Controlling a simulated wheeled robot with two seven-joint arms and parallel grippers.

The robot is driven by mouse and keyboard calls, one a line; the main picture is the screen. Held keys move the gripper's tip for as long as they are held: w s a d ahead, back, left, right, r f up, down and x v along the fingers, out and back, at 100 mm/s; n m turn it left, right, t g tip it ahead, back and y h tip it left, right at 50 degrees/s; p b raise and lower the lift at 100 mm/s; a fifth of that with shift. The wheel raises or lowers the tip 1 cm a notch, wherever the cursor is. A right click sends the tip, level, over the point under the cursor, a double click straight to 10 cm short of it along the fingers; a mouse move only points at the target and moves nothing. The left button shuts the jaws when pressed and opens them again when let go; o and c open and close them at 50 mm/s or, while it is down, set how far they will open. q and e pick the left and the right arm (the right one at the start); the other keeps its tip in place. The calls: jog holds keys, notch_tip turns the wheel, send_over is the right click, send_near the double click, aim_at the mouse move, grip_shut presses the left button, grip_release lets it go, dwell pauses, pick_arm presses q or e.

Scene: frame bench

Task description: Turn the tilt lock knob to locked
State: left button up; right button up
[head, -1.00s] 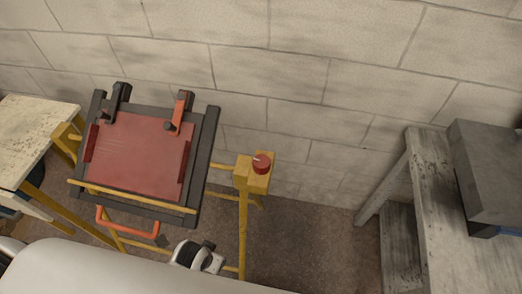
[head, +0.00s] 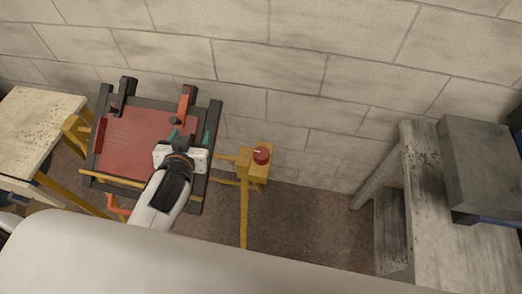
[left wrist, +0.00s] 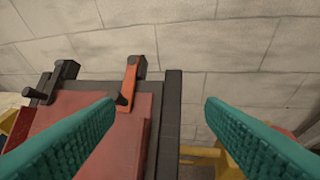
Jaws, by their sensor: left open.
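The tilt lock knob (head: 262,155) is a round red knob with a pale pointer mark, on a yellow block at the right of the frame stand. My left gripper (head: 191,136) is over the right part of the tilted red panel (head: 128,138), to the left of the knob and apart from it. Its teal fingers are spread with nothing between them in the left wrist view (left wrist: 160,125). In that view the right finger mostly hides the knob, with a little red showing behind it. My right gripper is not in view.
The panel sits in a dark frame (head: 213,120) with black and orange clamps (head: 184,104) at its top. A pale table (head: 38,130) stands at left. A worn grey bench (head: 425,160) with a grey box (head: 480,165) stands at right. The floor right of the knob is clear.

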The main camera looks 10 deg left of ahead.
pick_arm(q)
jog(key=w+d+r+m+t+h, duration=0.35)
jog(key=w+r+t, duration=0.35)
jog(key=r, duration=0.3)
jog(key=m+g+h, duration=1)
jog(key=m+h, duration=0.3)
jog(key=h, duration=0.1)
send_over(260, 153)
jog(key=a, duration=0.1)
notch_tip(260, 153, down, 2)
jog(key=s+a+f+g+y, duration=0.1)
jog(key=a+f+g+y, duration=0.25)
jog(key=f, duration=0.25)
jog(key=s+a+f+g+y, duration=0.1)
jog(key=a+f+g+y, duration=0.25)
jog(key=f, duration=0.35)
jog(key=shift+h, duration=0.45)
jog(key=x, duration=0.3)
jog(key=p+x, duration=0.1)
jog(key=x, duration=0.7)
jog(key=shift+d+r, duration=0.25)
jog(key=shift+d, duration=0.2)
